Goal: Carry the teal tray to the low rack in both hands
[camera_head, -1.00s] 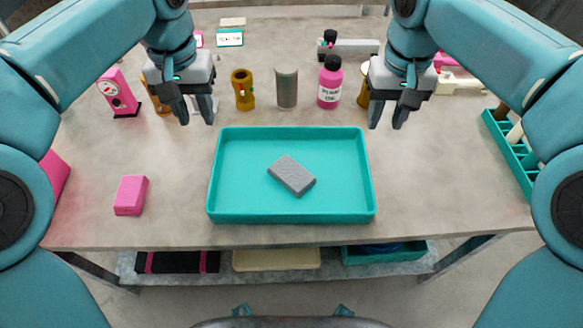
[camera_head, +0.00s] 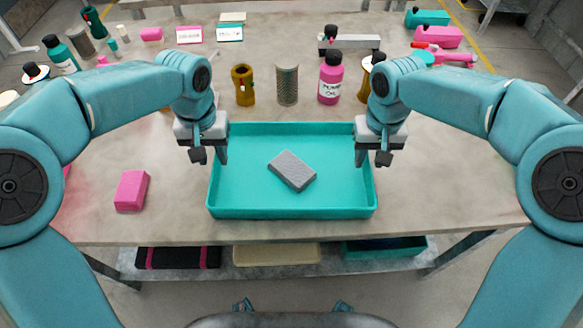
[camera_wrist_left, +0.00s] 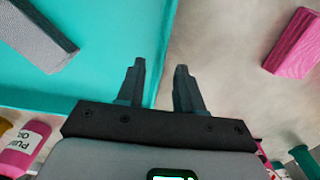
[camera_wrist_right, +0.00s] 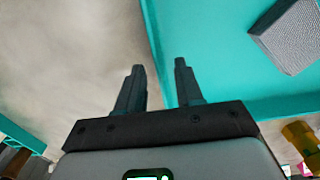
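The teal tray (camera_head: 290,208) lies flat on the bench with a grey block (camera_head: 292,170) inside it. My left gripper (camera_head: 209,157) is at the tray's left wall, open. In the left wrist view the tray's edge (camera_wrist_left: 166,45) runs between its two fingers. My right gripper (camera_head: 372,158) is at the right wall, also open. In the right wrist view that edge (camera_wrist_right: 152,30) passes between its fingers. I cannot tell whether any finger touches the wall. A low shelf (camera_head: 228,270) shows under the bench; no other low rack is clearly in view.
A pink block (camera_head: 131,190) lies left of the tray. A brown fitting (camera_head: 243,85), a mesh cylinder (camera_head: 287,84) and a pink bottle (camera_head: 330,78) stand behind it. The shelf below holds a black case (camera_head: 178,257), a beige tray (camera_head: 276,254) and a teal bin (camera_head: 385,248).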

